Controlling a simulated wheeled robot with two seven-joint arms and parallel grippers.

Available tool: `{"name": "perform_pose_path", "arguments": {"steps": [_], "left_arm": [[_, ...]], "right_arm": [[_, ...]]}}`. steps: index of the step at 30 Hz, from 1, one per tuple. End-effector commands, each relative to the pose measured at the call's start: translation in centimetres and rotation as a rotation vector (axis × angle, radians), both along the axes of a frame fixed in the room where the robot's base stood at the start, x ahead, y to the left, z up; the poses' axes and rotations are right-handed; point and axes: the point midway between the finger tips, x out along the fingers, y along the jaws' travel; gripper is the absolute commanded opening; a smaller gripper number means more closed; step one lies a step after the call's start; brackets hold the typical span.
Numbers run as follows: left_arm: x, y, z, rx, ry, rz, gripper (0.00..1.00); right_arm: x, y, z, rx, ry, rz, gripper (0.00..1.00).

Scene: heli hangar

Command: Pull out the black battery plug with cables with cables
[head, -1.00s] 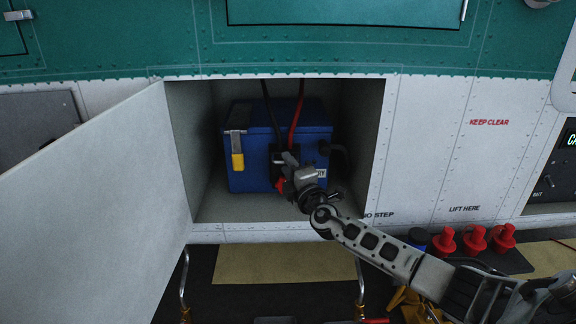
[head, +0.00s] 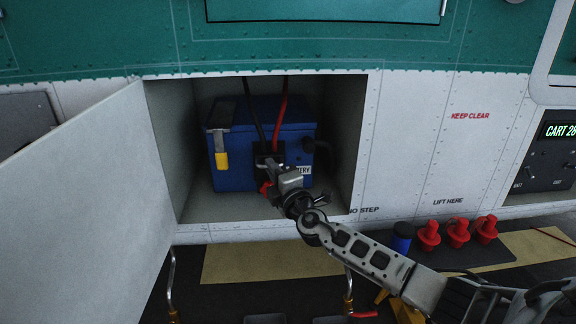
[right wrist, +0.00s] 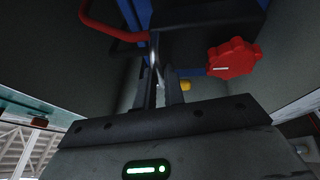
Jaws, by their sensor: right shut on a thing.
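The black battery plug (head: 263,151) is at the front of the blue battery (head: 234,173), inside the open bay. A black cable (head: 254,112) and a red cable (head: 281,112) run up from it. My right gripper (head: 272,174) is at the plug and shut on it, partly covering it. A red knob (head: 265,188) is beside the fingers. In the right wrist view, my fingers (right wrist: 162,88) reach up to the black plug body (right wrist: 205,16), near the red knob (right wrist: 235,58). Whether the plug is seated or apart from the battery is unclear. My left gripper is not in view.
The bay door (head: 85,190) stands open on the left. The bay's side walls and floor (head: 215,208) surround the battery closely. A yellow-tipped latch (head: 221,158) is on the battery's left. Several red caps (head: 457,234) and a blue can (head: 402,236) stand at lower right.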

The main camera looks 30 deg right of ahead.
Motion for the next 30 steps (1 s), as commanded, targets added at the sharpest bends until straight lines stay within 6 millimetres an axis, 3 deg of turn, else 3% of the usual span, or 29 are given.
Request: {"name": "perform_pose_path", "arguments": {"steps": [6,9,20,25,30], "left_arm": [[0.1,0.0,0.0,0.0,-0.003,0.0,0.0],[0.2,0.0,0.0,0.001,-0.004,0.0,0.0],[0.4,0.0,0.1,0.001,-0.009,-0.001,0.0],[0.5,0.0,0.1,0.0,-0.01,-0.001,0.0],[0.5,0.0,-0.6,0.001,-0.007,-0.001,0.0]], "right_arm": [[-0.1,0.2,-0.4,-0.001,0.006,0.001,0.0],[-0.1,0.2,-0.4,-0.001,0.006,0.001,0.32],[-0.5,0.0,-0.4,-0.002,0.005,0.0,0.32],[-2.9,0.2,-0.9,-0.002,0.007,0.001,0.32],[-6.9,0.5,-1.8,-0.002,0.008,0.002,0.32]]}}
